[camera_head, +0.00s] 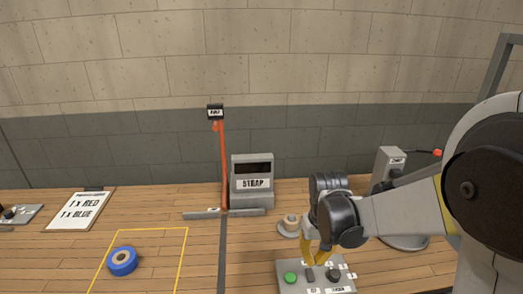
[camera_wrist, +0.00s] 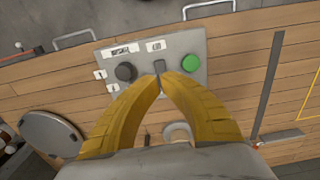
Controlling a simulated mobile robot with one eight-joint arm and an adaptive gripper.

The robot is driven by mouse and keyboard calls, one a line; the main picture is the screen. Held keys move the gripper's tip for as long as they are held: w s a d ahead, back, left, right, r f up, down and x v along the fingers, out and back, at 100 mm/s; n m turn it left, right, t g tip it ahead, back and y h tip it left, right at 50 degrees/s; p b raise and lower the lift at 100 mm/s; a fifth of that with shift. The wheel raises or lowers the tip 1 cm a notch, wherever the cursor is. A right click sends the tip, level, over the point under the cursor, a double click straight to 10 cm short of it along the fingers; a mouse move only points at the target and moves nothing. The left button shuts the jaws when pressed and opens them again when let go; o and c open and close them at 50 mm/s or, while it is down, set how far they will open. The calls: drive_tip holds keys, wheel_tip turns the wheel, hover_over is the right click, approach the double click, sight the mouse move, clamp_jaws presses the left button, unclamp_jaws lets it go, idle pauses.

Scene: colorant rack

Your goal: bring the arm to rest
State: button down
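My gripper (camera_head: 315,262) has yellow fingers and points down over a grey control box at the front right of the bench. In the wrist view, the fingertips of my gripper (camera_wrist: 160,77) come together right by a small dark lever (camera_wrist: 160,66) on the control box (camera_wrist: 183,44). I see nothing held between them. I cannot tell whether the tips touch the lever. A green button (camera_wrist: 191,63) and a black knob (camera_wrist: 125,72) flank the lever.
A blue roll (camera_head: 122,261) lies inside a yellow outline at left. A grey STRAP unit (camera_head: 252,182) and an orange post (camera_head: 224,165) stand behind. A small spool (camera_head: 291,223) and a round-based grey stand (camera_head: 388,165) are near my arm. A clipboard (camera_head: 77,209) lies far left.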

drive_tip(key=s+r+t+b, duration=0.2)
drive_tip(key=s+r+t, duration=0.5)
drive_tip(key=s+r, duration=0.4)
drive_tip(key=shift+s+r, duration=0.15)
drive_tip(key=shift+s, duration=0.75)
drive_tip(key=shift+w, duration=0.1)
